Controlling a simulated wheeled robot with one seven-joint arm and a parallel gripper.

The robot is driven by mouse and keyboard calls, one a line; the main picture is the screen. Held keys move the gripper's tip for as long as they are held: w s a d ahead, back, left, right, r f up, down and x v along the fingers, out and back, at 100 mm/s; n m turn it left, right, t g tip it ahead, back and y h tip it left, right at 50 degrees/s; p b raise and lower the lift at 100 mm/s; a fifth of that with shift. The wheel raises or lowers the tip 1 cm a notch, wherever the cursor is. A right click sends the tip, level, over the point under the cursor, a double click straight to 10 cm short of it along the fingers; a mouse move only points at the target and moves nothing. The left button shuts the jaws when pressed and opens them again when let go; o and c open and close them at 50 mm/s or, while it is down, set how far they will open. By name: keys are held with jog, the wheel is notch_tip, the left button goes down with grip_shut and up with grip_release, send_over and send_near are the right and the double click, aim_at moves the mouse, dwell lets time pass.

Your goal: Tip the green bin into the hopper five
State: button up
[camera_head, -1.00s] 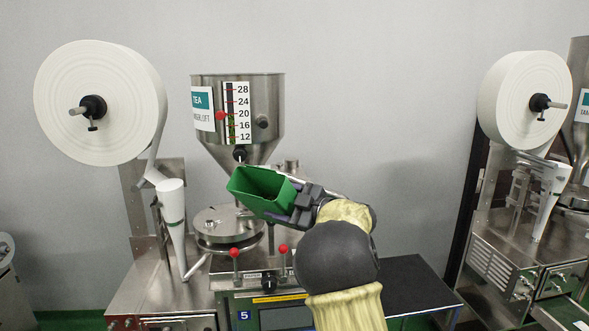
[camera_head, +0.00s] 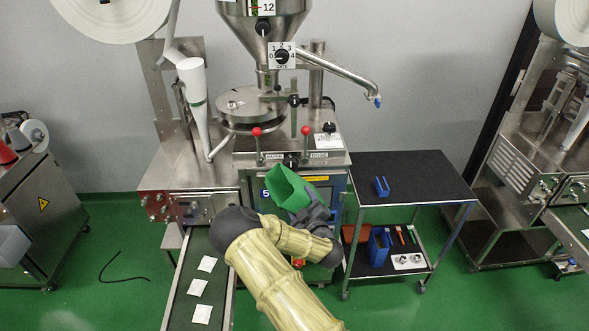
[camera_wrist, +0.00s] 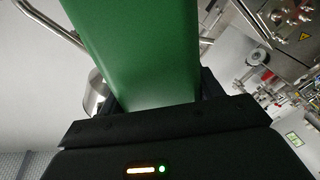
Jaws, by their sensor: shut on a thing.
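The green bin (camera_head: 287,188) is in my gripper (camera_head: 312,212), in front of the machine marked 5. My gripper is shut on it; the bin's open mouth faces up and toward the left in the head view. In the wrist view the green bin (camera_wrist: 140,50) fills the upper middle, between the dark fingers (camera_wrist: 160,95). The bin's inside is mostly hidden, so I cannot tell its contents. The steel hopper (camera_head: 262,22) of machine 5 is at the top of the head view, above and behind the bin, and its rim is cut off.
A black cart (camera_head: 410,178) with a blue holder (camera_head: 381,187) stands right of the machine; its lower shelf holds a blue bin (camera_head: 379,248) and small tools. A conveyor (camera_head: 185,300) with teabags runs at lower left. A steel pipe (camera_head: 340,73) juts right below the hopper.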

jog(key=s+d+f+m+h+b, duration=0.2)
jog(key=s+d+f, duration=0.5)
jog(key=s+f, duration=0.5)
jog(key=m+h, duration=0.1)
jog(key=h, duration=0.1)
jog(key=shift+s+t+h, duration=0.3)
jog(key=shift+s, duration=0.1)
jog(key=shift+s, duration=0.1)
